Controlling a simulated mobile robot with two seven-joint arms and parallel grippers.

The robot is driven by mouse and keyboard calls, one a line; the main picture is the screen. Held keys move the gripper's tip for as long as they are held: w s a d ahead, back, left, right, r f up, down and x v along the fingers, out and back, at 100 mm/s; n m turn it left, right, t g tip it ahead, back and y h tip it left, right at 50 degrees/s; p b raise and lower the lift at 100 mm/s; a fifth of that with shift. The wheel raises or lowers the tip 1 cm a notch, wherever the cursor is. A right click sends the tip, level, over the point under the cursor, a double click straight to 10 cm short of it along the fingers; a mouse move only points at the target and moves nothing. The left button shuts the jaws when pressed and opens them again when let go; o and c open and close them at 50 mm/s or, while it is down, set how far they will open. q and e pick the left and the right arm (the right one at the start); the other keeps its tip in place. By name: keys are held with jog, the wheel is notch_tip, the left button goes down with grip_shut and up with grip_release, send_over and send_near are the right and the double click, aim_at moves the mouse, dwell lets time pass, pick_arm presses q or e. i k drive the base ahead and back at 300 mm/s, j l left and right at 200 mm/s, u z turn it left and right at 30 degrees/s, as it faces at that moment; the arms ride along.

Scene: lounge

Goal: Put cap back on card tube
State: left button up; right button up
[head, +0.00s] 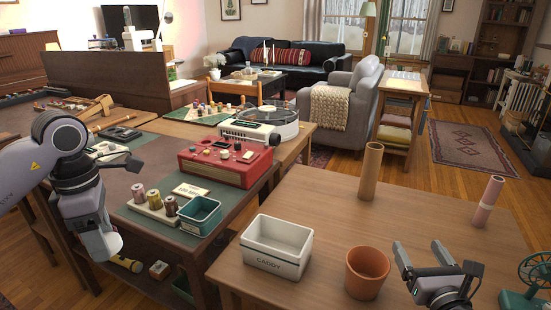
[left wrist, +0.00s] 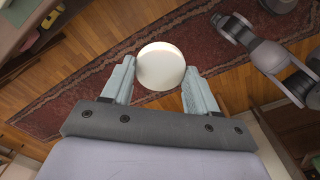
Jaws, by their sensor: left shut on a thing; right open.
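A brown card tube (head: 371,172) stands upright on the wooden table at the right. My left gripper (head: 106,246) is low at the left, beside the green-topped desk and away from both tubes. In the left wrist view the left gripper (left wrist: 158,80) is shut on a round cream cap (left wrist: 161,64), held between its fingertips. My right gripper (head: 420,250) is open and empty above the table, between and in front of the tubes.
On the table (head: 325,205) stand a white caddy (head: 277,247), a terracotta pot (head: 366,273) and a green wheeled device (head: 530,280). The desk holds a teal bin (head: 200,215), thread spools and a red device (head: 225,163). The table's back middle is clear.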

aim_at(373, 157)
jog(key=i, duration=0.85)
